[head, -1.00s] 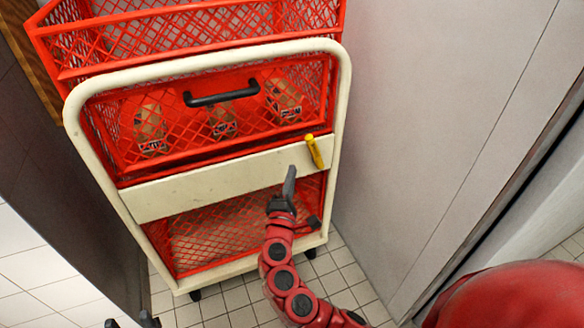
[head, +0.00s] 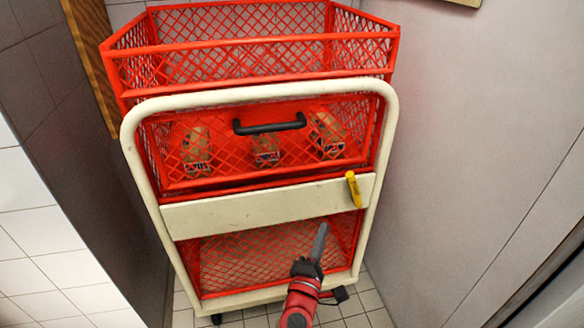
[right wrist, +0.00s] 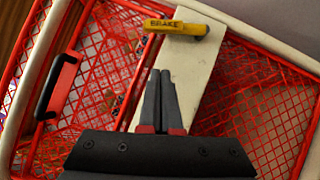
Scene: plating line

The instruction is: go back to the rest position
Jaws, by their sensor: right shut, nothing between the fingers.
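My right gripper (head: 320,240) is shut and empty in front of the lower part of a red and cream cart (head: 190,220). In the right wrist view its two dark fingers (right wrist: 160,85) lie together over the cream crossbar (right wrist: 185,80). I cannot tell whether they touch it. A yellow brake lever (head: 354,189) on the crossbar is above the gripper in the head view; it also shows in the right wrist view (right wrist: 178,27), beyond the fingertips. My left gripper is not in view.
The cart has a black handle (head: 270,126) and red mesh baskets, with several packaged items (head: 328,135) behind the mesh. A grey wall (head: 460,110) stands close on the right and a dark tiled wall (head: 85,120) on the left.

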